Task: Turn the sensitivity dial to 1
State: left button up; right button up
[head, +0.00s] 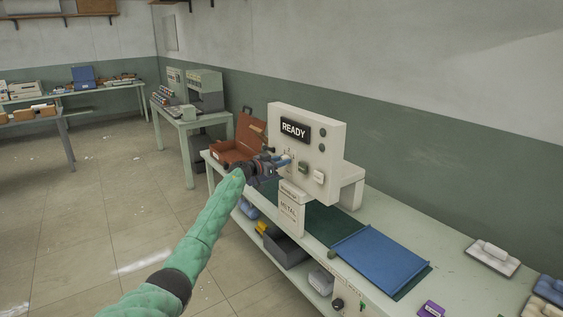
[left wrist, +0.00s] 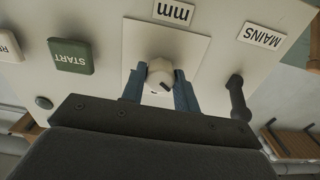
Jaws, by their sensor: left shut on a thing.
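The dial is a pale round knob (left wrist: 161,74) with a dark mark, on a light square plate (left wrist: 188,50) below an "mm" label in the left wrist view, where the lettering appears upside down. My left gripper (left wrist: 160,90) has its two blue fingers shut on either side of the knob. In the head view, my left gripper (head: 284,160) reaches the front of the white machine (head: 330,125), whose screen (head: 295,130) reads READY. The dial's numbers cannot be read. My right gripper is not in view.
A green START button (left wrist: 70,56) and a dark MAINS lever (left wrist: 238,98) flank the dial plate.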

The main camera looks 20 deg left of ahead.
pick_arm(q)
jog(key=m+b, duration=0.3)
jog(key=m, duration=0.4)
jog(key=m+b, duration=0.4)
jog(key=m, duration=0.3)
jog(key=m+b, duration=0.4)
jog(key=m, duration=0.3)
jog(key=shift+f, duration=0.25)
jog(key=shift+m+b, duration=0.85)
jog(key=shift+m, duration=0.25)
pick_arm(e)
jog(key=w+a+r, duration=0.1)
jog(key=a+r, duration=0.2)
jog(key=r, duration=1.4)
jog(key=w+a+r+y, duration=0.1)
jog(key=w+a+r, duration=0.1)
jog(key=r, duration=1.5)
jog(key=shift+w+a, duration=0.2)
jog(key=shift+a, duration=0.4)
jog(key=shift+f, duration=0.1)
